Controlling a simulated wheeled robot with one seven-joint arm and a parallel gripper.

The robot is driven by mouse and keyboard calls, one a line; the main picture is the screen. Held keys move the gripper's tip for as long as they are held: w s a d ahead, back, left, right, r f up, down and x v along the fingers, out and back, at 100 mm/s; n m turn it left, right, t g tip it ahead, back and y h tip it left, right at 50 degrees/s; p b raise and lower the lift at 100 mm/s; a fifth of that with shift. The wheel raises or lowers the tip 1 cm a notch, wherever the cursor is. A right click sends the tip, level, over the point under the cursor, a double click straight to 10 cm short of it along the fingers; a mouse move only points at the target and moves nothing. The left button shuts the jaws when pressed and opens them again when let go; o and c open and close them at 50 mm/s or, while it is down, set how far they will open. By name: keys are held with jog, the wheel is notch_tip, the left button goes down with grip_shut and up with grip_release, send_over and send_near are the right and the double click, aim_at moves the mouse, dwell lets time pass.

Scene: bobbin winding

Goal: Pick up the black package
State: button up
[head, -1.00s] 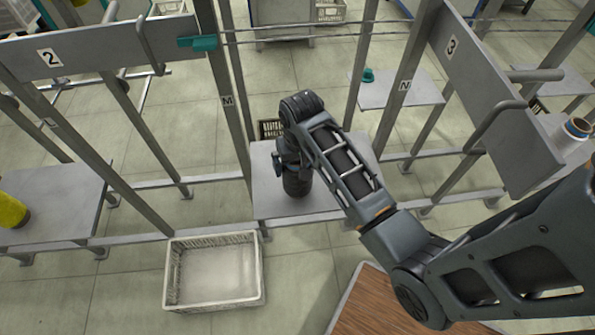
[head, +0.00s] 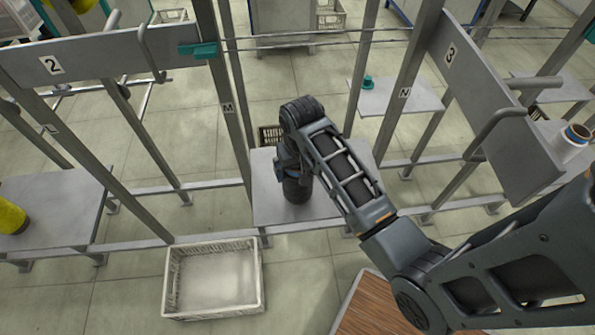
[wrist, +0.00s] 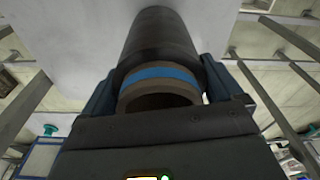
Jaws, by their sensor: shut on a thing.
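The black package is a dark cylinder, like a wound bobbin, with a blue band and a tan tube end. In the wrist view the black package (wrist: 158,42) lies between the two fingers of my gripper (wrist: 160,90), which is shut on it. In the head view the black package (head: 297,189) stands upright over the grey shelf (head: 270,208) between posts M and N. My gripper (head: 291,172) is at its upper part, partly hidden by my arm. I cannot tell whether the package's base touches the shelf.
A pale empty crate (head: 213,312) sits on the floor in front of the shelf. Metal posts M (head: 226,106) and N (head: 404,92) rise on both sides. A yellow bobbin (head: 10,215) is on the left shelf and a white one (head: 572,143) is at right.

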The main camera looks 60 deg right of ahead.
jog(key=s+d+r+b, duration=0.2)
jog(key=s+d+r, duration=0.2)
jog(key=d+r, duration=0.6)
jog(key=shift+d+r, duration=0.3)
jog(key=shift+d, duration=0.2)
dwell(0.5)
